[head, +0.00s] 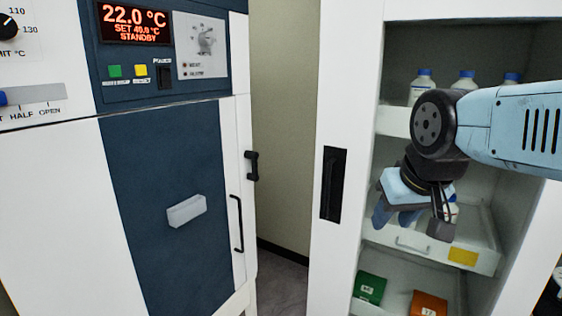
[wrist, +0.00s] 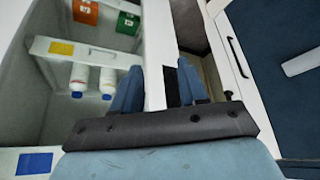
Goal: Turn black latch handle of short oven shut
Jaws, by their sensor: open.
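A tall white cabinet with a dark blue front, taken as the oven (head: 165,180), stands at the left in the head view; its display reads 22.0 °C, STANDBY. A small black latch handle (head: 251,166) sticks out from its right edge. A long black bar handle (head: 237,223) is below it. In the wrist view the bar handle (wrist: 238,57) shows at right, and a small black part (wrist: 229,95), likely the latch, lies just right of the fingers. My gripper (head: 408,216) is open and empty, well right of the latch, before the shelves. Its blue fingers (wrist: 160,78) are apart.
An open white cabinet (head: 341,100) stands at right, with a black recessed handle (head: 333,185) on its frame. Its shelves hold blue-capped bottles (head: 425,85), a green box (head: 370,288) and an orange box (head: 429,303). A narrow gap with floor (head: 283,275) separates the cabinets.

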